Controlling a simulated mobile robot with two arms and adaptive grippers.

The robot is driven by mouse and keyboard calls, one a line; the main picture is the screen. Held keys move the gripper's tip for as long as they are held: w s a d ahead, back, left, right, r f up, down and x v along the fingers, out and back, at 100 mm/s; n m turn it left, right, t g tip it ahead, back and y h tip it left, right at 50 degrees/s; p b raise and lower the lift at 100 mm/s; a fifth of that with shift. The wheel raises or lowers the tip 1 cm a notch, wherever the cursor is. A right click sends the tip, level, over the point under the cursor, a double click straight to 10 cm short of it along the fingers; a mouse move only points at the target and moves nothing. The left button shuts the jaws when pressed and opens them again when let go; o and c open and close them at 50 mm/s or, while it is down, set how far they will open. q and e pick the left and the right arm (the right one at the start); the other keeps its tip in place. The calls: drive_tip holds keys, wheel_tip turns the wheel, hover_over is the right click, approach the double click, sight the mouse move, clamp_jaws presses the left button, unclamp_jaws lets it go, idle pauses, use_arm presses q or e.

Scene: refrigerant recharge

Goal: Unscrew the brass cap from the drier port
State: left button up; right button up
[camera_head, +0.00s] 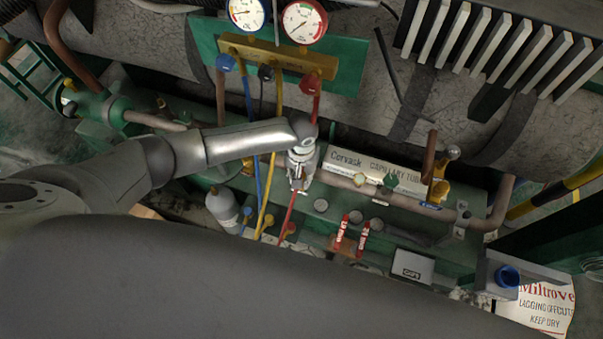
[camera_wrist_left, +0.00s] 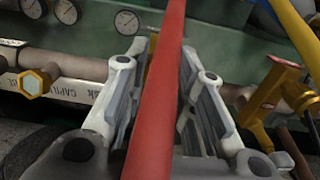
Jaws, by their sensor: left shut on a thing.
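My left gripper (camera_head: 299,180) points down over the pipework in the head view. In the wrist view its two fingers (camera_wrist_left: 163,65) stand on either side of a brass-coloured piece (camera_wrist_left: 152,47), taken to be the cap, of which only a sliver shows. A red hose (camera_wrist_left: 165,70) runs across in front of the fingers and hides most of what they grip. In the head view the hose (camera_head: 288,219) comes out below the gripper. The drier port is hidden by the fingers and hose. My right gripper is in neither view.
A manifold (camera_head: 275,62) with two gauges hangs behind the gripper, with blue (camera_head: 249,105) and yellow (camera_head: 268,190) hoses hanging close to the left. A grey bottle (camera_head: 222,207) stands left.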

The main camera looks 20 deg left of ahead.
use_arm(q)
drive_tip(key=shift+c, duration=1.1)
drive_tip(key=shift+r+n+p, duration=0.15)
drive_tip(key=shift+n+p, duration=0.25)
drive_tip(key=shift+p, duration=0.15)
drive_tip(key=shift+n+p, duration=1)
drive_tip(key=shift+n, duration=0.4)
